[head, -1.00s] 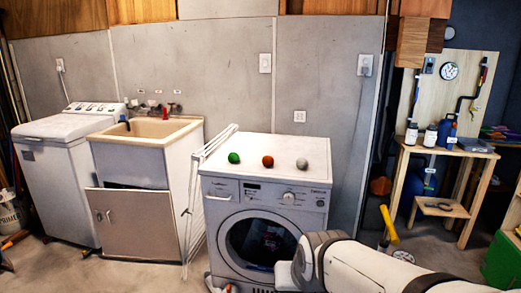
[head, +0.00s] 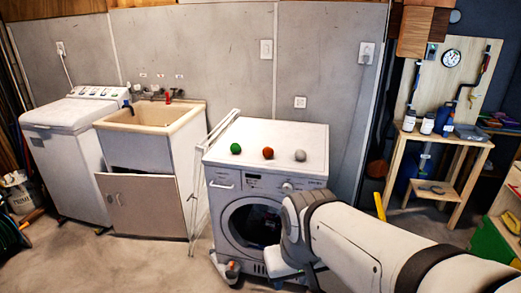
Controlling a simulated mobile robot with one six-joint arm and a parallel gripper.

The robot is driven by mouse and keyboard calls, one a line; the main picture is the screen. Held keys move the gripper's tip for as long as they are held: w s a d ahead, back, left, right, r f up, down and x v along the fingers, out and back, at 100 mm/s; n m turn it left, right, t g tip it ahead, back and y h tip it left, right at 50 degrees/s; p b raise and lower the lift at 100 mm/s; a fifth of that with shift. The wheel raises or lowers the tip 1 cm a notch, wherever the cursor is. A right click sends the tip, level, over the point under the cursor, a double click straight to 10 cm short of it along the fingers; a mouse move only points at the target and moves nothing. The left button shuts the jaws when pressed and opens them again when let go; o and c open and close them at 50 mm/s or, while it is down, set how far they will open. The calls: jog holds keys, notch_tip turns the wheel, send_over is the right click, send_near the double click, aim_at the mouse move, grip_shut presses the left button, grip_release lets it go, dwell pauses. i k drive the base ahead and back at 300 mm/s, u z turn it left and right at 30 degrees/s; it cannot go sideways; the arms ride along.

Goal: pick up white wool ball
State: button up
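The white wool ball (head: 300,155) looks light grey and rests on top of the front-loading washing machine (head: 225,150), at the right of a row of three balls. A red-brown ball (head: 268,153) lies in the middle and a green ball (head: 236,149) at the left. My arm reaches in from the lower right, in front of the machine's right side. My gripper (head: 282,262) shows only in part, low beside the machine's door and well below the balls. Its fingers cannot be made out.
A folded white drying rack (head: 198,190) leans at the machine's left side. A utility sink (head: 150,117) and a top-loading washer (head: 72,140) stand farther left. A wooden workbench (head: 440,140) with bottles stands at the right. The machine top around the balls is clear.

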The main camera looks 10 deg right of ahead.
aim_at(301, 155)
jog(key=i, duration=2)
jog(key=z, duration=1.65)
